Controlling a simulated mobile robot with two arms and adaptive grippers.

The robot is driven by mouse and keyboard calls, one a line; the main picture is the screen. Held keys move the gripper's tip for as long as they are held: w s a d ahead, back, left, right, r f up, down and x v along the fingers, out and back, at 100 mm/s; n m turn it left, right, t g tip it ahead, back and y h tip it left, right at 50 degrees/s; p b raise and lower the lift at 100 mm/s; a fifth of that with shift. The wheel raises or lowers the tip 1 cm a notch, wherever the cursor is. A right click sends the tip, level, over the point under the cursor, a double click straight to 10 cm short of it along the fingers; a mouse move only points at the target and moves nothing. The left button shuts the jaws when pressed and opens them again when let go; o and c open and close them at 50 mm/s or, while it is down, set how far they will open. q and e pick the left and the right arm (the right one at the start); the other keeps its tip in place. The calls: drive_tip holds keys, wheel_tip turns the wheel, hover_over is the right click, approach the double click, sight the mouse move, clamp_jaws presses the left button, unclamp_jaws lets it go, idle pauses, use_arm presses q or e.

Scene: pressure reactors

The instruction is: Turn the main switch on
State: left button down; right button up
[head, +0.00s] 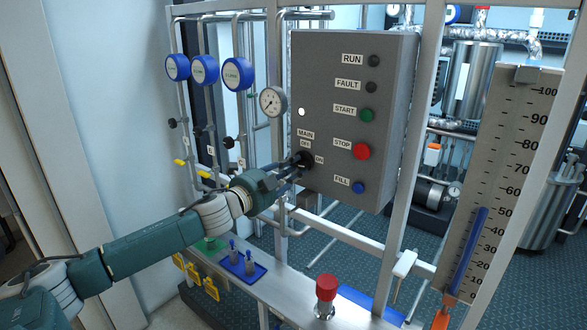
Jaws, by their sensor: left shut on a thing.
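The main switch (304,160) is a black rotary knob on the lower left of the grey control box (340,100). Labels MAIN and OFF sit above it, and ON is to its right. My left gripper (297,166) reaches in from the left and is shut on the knob. The fingers hide part of the knob, so its exact angle is hard to tell. The RUN lamp (375,60) and FAULT lamp (373,88) look dark. My right gripper is not in view.
A pressure gauge (273,101) and pipes stand left of the box. A red-capped knob (326,287) stands on the ledge below.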

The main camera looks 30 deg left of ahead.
use_arm(q)
drive_tip(key=shift+m, duration=0.9)
drive_tip(key=c, duration=1.5)
unclamp_jaws()
drive_tip(key=shift+o, duration=0.2)
drive_tip(key=shift+s, duration=0.1)
drive_tip(key=s, duration=1.1)
drive_tip(key=shift+s+a, duration=0.4)
drive_tip(key=shift+a, duration=0.05)
